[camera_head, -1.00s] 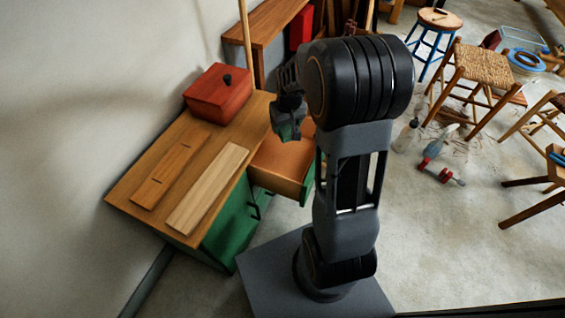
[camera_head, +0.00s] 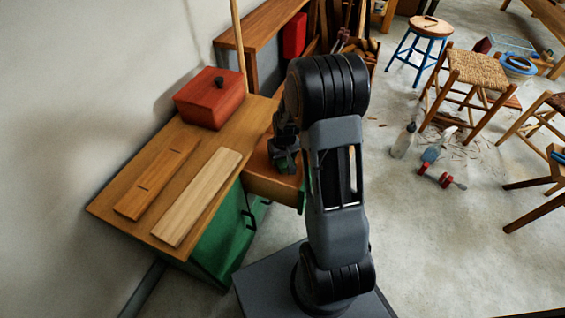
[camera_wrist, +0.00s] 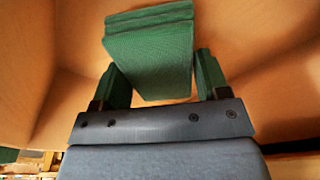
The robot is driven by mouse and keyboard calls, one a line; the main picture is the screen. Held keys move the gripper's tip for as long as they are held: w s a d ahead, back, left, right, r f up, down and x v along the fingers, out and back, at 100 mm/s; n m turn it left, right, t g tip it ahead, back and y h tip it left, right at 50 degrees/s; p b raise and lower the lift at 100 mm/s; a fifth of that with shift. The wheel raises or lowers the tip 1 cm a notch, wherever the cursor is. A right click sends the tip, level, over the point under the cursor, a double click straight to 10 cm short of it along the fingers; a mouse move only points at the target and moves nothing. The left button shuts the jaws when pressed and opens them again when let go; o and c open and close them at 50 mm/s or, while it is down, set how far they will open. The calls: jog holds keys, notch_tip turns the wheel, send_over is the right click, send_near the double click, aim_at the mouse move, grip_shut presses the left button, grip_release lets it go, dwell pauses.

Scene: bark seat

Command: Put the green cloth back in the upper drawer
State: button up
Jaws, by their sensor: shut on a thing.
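The green cloth (camera_wrist: 150,55) is a thick folded block in the wrist view. My gripper (camera_wrist: 163,78) is shut on it, with one finger on each side. The tan walls and floor of the open upper drawer (camera_wrist: 255,85) surround the cloth in that view. In the head view the drawer (camera_head: 268,188) sticks out from the green cabinet, and my gripper (camera_head: 285,158) is down at its opening. The cloth is hidden by my gripper and arm there. I cannot tell whether the cloth touches the drawer floor.
The wooden cabinet top (camera_head: 120,205) carries a red box (camera_head: 208,102) and two boards, one darker (camera_head: 157,180) and one pale (camera_head: 197,195). The green cabinet front (camera_head: 225,235) has dark handles. Stools, a bottle (camera_head: 403,142) and a red tool (camera_head: 440,178) stand or lie on the floor at right.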

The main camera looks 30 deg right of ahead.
aim_at(283, 162)
jog(key=shift+f+b, duration=0.3)
jog(key=shift+f, duration=1.15)
jog(key=shift+f, duration=0.15)
jog(key=o, duration=0.8)
jog(key=shift+o, duration=0.2)
